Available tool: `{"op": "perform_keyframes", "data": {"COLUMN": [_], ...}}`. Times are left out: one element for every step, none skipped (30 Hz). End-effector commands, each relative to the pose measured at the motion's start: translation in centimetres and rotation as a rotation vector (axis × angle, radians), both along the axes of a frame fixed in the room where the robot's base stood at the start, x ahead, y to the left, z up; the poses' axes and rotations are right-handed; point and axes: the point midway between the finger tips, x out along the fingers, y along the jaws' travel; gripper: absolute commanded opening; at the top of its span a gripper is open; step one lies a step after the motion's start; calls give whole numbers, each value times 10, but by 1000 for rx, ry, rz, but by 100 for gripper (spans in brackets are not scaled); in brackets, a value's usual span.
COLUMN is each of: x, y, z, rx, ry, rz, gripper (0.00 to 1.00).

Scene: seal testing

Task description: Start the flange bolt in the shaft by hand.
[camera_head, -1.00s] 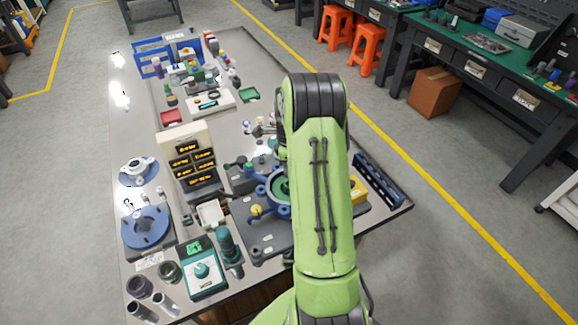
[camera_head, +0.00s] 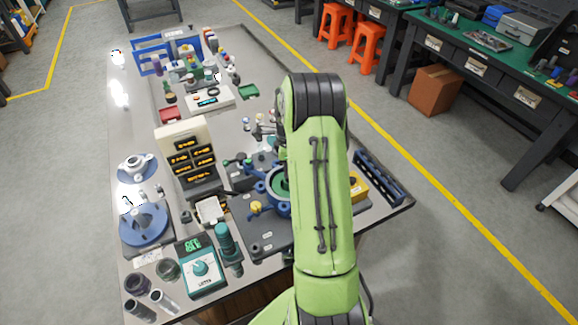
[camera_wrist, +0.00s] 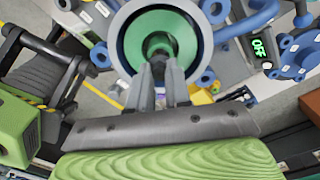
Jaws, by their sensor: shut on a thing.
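My gripper (camera_wrist: 159,72) shows in the wrist view, its two grey fingers close together over the middle of a round housing. The flange bolt is mostly hidden between the fingers; I cannot make out its shape. The housing has a pale ring (camera_wrist: 203,38) around a green face (camera_wrist: 132,42), with a dark round centre where the shaft would be. The fingertips overlap the near side of that centre; I cannot tell whether the bolt touches the shaft. In the head view my arm hides the gripper and part of the blue housing (camera_head: 256,188).
A teal-topped box with a dial (camera_head: 201,268) and a green cylinder (camera_head: 224,238) stand in front. A blue round fixture (camera_head: 146,224) is at the left edge. A blue rail (camera_head: 384,180) lies right of my arm.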

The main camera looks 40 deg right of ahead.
Motion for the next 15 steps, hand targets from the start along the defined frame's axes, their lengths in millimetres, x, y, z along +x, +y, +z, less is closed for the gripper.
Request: {"op": "perform_keyframes", "data": {"x": [0, 0, 0, 0, 0, 0, 0, 0, 0, 0, 0, 0, 0, 0, 0], "y": [0, 0, 0, 0, 0, 0, 0, 0, 0, 0, 0, 0, 0, 0, 0], "z": [1, 1, 1, 1, 1, 0, 0, -1, -1, -2, -3, -3, -4, -5, -5], "rx": [-1, -1, -1, -1, -1, -1, -1, -1, -1, -1, -1, -1, -1, -1, -1], "ry": [-1, -1, -1, -1, -1, -1, -1, -1, -1, -1, -1, -1, -1, -1, -1], "rz": [0, 0, 0, 0, 0, 0, 0, 0, 0, 0, 0, 0, 0, 0, 0], "gripper": [0, 0, 0, 0, 0, 0, 0, 0, 0, 0, 0, 0, 0, 0, 0]}}
